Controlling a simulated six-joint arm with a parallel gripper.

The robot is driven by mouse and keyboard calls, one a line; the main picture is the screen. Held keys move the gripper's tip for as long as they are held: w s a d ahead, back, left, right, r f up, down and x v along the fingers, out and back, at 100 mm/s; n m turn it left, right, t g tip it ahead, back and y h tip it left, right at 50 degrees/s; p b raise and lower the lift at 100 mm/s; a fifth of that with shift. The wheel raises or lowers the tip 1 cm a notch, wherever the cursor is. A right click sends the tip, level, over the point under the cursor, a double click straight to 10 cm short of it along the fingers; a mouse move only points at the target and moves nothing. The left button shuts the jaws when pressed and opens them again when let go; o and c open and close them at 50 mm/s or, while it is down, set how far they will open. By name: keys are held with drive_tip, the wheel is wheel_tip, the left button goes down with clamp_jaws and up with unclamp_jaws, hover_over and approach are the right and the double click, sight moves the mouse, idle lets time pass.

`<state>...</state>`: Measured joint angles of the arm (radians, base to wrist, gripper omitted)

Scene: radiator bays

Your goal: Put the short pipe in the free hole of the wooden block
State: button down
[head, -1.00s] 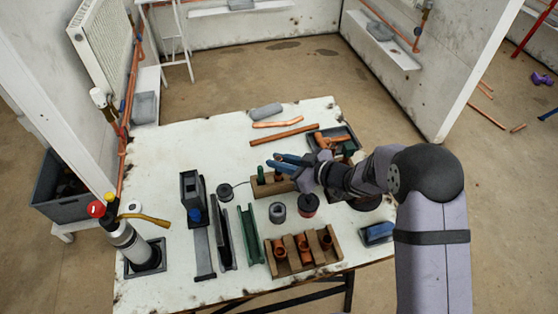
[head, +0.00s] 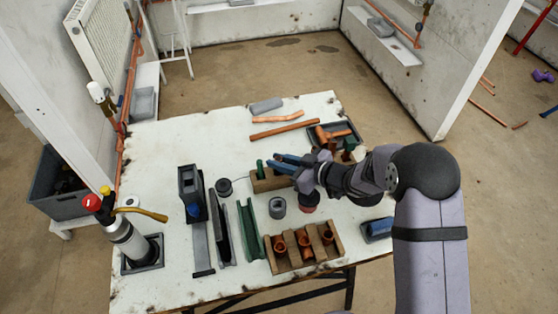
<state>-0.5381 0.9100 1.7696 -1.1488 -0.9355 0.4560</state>
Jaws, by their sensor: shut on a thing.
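The wooden block (head: 270,184) lies near the middle of the white bench. A green upright piece (head: 260,168) stands at its left end. My gripper (head: 275,160), with blue fingers, reaches in from the right, over the right part of the block. It is shut on the short pipe, which the fingers and the low resolution hide almost wholly. I cannot tell whether the pipe is above the free hole, at it or in it. The hole itself is also hidden.
A wooden rack (head: 268,261) with copper fittings stands in front. A grey ring-shaped piece (head: 277,207) and a red-and-dark tin (head: 309,201) sit close to the block. Copper pipes (head: 284,130) and a dark tray (head: 353,130) lie behind. A torch (head: 130,240) stands at left.

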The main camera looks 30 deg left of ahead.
drive_tip(key=shift+f, duration=0.1)
drive_tip(key=shift+f+b, duration=0.3)
drive_tip(key=shift+f, duration=0.05)
idle(0.4)
drive_tip(key=c, duration=1.6)
unclamp_jaws()
drive_tip(key=shift+r, duration=0.15)
drive_tip(key=shift+r+p, duration=3.1)
drive_tip(key=shift+r, duration=0.3)
